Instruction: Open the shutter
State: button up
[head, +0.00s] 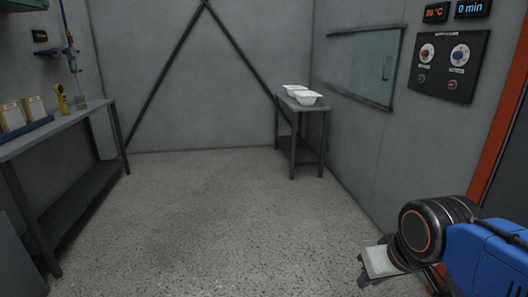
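A flat grey-green panel (355,68), which looks like the shutter, is set in the right wall between an upper and a lower dark rail. It appears shut, with no gap showing. A small upright handle (387,68) is near its right end. My gripper (374,266) is at the lower right, low in front of the right wall and well apart from the panel. Only a pale, blocky part of it shows beyond my dark wrist, so its fingers cannot be made out.
A control board (449,66) with knobs and buttons is right of the panel, under two displays. A dark table (312,108) with white tubs (305,96) stands below the panel's left end. A bench (75,121) runs along the left wall. The middle floor is clear.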

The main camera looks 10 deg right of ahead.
aim_at(375, 58)
jog(key=i, duration=1.65)
